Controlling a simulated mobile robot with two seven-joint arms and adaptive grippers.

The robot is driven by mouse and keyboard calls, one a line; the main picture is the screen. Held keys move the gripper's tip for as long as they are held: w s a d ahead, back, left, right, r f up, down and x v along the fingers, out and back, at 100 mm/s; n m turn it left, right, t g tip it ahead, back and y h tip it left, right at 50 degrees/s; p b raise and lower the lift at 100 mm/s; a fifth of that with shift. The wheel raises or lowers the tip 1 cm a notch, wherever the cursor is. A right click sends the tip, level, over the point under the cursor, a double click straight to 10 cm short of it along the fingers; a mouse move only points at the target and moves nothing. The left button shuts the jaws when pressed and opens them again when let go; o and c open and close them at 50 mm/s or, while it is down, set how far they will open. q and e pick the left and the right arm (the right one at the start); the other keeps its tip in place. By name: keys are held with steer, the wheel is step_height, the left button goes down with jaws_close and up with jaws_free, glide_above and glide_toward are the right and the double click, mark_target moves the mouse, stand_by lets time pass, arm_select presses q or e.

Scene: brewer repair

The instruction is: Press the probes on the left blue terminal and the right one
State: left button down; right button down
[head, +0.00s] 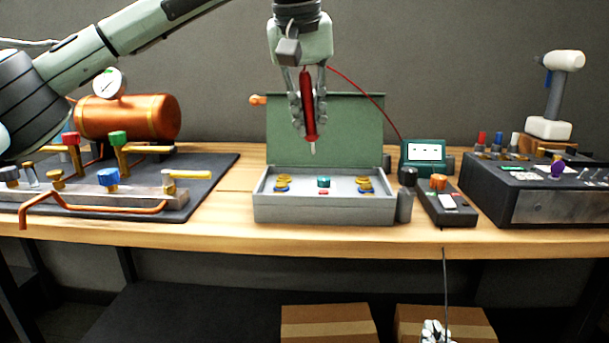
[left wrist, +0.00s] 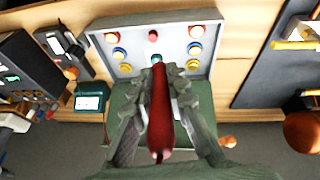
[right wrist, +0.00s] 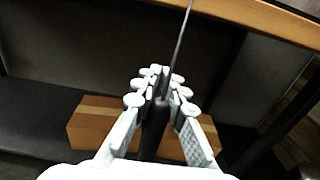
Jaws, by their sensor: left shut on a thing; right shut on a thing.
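My left gripper (head: 308,108) is shut on a red probe (head: 307,90). The probe points tip-down above the open grey case, clear of its panel. The left blue terminal (head: 281,189) and right blue terminal (head: 366,190) sit on the panel beside yellow ones, with nothing touching them. The left wrist view shows the panel turned around, with blue terminals in both columns. My right gripper (head: 435,333) is low in front of the table, below its edge, mostly out of the head view. In the right wrist view it is shut on a black probe (right wrist: 154,128).
The case (head: 323,208) has a raised green lid (head: 340,128) behind. A teal meter (head: 423,152), a small black device (head: 447,208) and a dark control box (head: 535,195) stand to the right. Pipework and a copper tank (head: 130,117) stand left. A cable runs up from the right gripper.

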arm_select(q)
steer(key=shift+m+t+h, duration=0.4)
steer(key=shift+m+t, duration=0.1)
steer(key=shift+m, duration=0.2)
steer(key=shift+w+a+f, duration=0.65)
steer(key=shift+a+f, duration=0.5)
steer(key=shift+a, duration=0.05)
steer(key=shift+w+a+f, duration=0.7)
steer(key=shift+a+f, duration=0.45)
steer(key=shift+w+a+f, duration=0.65)
steer(key=shift+a+f, duration=0.5)
steer(key=shift+a, duration=0.05)
